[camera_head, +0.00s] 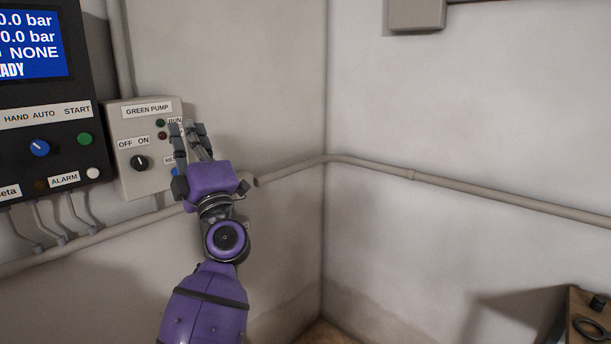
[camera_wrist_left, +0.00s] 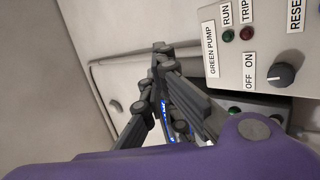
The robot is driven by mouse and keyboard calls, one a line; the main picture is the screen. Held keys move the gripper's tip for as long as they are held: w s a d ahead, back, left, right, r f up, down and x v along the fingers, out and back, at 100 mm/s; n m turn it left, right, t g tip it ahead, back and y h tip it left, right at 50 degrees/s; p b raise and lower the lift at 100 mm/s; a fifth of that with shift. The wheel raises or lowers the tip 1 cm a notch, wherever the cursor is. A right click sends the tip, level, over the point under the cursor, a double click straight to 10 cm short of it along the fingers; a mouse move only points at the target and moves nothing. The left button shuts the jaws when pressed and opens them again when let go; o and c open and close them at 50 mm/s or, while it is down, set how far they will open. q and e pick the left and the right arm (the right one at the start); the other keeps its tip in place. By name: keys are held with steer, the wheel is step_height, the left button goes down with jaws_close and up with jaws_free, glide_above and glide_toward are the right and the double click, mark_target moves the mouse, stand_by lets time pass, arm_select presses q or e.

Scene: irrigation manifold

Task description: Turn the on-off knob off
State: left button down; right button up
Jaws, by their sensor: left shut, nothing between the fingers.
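The on-off knob (camera_head: 139,162) is a round black knob under the OFF and ON labels on the grey GREEN PUMP box (camera_head: 123,182). Its pointer seems to lean toward ON, but the mark is too small to be sure. The knob (camera_wrist_left: 281,74) also shows uncovered in the left wrist view. My left gripper (camera_head: 188,127) is shut and empty, its fingers pointing up in front of the box's right edge. It is to the right of the knob and apart from it. The fingers hide part of the RUN and RESET area. My right gripper is not in view.
A black control panel (camera_head: 88,184) with a blue screen, a blue knob (camera_head: 39,148) and a green button (camera_head: 85,139) is left of the box. A pipe (camera_head: 480,191) runs along the walls. A wooden table (camera_head: 578,300) stands at lower right.

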arm_select(q)
steer(key=w+a+f+n+g+y, duration=0.2)
steer(key=a+n+g, duration=0.3)
steer(key=g, duration=0.1)
steer(key=g+h, duration=0.3)
steer(key=g, duration=0.1)
glide_toward(150, 159)
steer(key=x, duration=0.1)
steer(key=b+x, duration=0.2)
steer(key=x, duration=0.1)
steer(key=shift+w+f, duration=0.1)
steer(key=shift+f, duration=0.25)
steer(key=shift+w+a, duration=0.3)
steer(key=shift+a, duration=0.1)
steer(key=shift+r, duration=0.15)
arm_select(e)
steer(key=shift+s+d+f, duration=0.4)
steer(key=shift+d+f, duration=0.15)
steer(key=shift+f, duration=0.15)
arm_select(q)
steer(key=shift+r, duration=0.15)
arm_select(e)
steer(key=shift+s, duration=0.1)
